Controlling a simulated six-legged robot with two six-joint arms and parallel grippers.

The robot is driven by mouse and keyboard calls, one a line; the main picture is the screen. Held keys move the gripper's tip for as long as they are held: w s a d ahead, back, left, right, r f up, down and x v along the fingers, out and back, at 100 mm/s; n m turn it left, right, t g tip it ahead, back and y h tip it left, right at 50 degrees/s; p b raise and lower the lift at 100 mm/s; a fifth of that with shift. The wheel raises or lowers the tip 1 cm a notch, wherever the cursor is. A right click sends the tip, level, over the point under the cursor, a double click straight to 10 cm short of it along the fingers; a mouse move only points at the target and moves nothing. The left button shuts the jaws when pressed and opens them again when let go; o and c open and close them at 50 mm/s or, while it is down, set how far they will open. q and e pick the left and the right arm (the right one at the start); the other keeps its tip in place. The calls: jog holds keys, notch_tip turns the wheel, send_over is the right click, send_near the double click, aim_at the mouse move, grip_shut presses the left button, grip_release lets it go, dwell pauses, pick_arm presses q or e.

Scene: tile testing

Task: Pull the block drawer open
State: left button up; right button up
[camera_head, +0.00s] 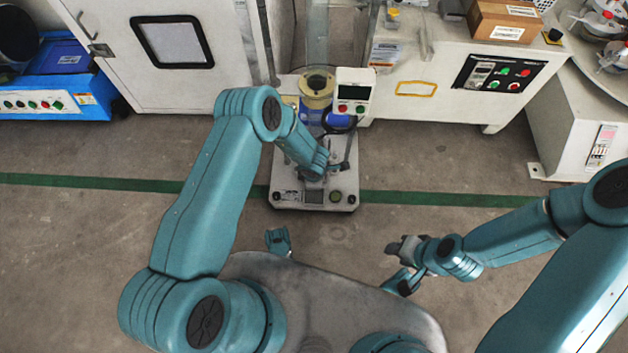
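A small white testing machine (283,182) stands on the floor ahead of me, with a yellow-and-blue cylinder and a display on it. I cannot make out a separate block drawer; my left arm covers the middle of the machine. My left gripper (338,166) is at the machine, just above the front part of its base. Its fingers are small and partly hidden, so I cannot tell whether they touch or hold anything. My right gripper (394,248) is over the floor in front of the machine, to its right and apart from it. Its fingers are too small to read.
The display box (354,92) rises at the back right of the machine. A white cabinet (140,50) stands behind to the left, and a white control cabinet (450,90) with a cardboard box (505,20) behind to the right. The floor around the machine's front is clear.

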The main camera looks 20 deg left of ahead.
pick_arm(q)
grip_shut()
dwell(1.4)
